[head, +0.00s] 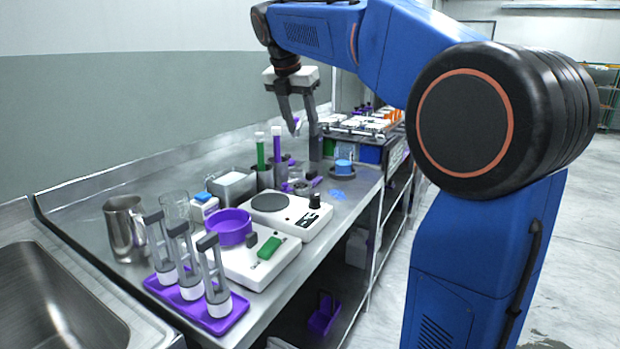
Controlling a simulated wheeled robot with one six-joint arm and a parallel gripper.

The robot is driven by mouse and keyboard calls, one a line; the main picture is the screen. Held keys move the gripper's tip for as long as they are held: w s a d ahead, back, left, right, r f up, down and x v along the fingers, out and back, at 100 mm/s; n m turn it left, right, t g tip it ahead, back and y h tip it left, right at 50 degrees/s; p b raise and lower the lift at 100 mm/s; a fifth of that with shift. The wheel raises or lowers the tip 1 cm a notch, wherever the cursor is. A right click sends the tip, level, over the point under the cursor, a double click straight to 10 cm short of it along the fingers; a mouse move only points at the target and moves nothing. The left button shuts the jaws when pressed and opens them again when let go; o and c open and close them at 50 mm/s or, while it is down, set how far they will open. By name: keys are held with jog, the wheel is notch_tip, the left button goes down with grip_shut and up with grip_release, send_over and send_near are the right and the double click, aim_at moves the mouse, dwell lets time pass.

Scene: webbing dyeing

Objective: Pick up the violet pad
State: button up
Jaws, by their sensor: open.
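My gripper (304,128) is open, pointing down above the far part of the steel bench. A small white and violet piece (297,122) shows near its left finger; I cannot tell whether it is between the fingers or behind them. A small violet object (316,181) lies on the bench below the gripper, beside dark cups, partly hidden. I cannot tell for sure which of these is the violet pad. A violet round dish (231,226) sits on a white device nearer to me.
A violet tray (236,318) in front holds 3 grey-handled white pieces. A steel jug (126,228), a glass beaker (175,212) and a white hotplate (310,226) stand on the bench. Tall green and violet pieces (277,146) rise from cups near the gripper. A sink (50,300) is front left.

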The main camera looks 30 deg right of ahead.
send_over(311, 171)
jog(key=s+a, duration=0.1)
notch_tip(311, 171, down, 11)
jog(key=shift+s+r, duration=0.1)
jog(key=shift+a+x, duration=0.2)
jog(key=shift+x, duration=1.2)
jog(key=shift+a+x, duration=0.15)
jog(key=shift+x, duration=1.25)
jog(key=c, duration=0.8)
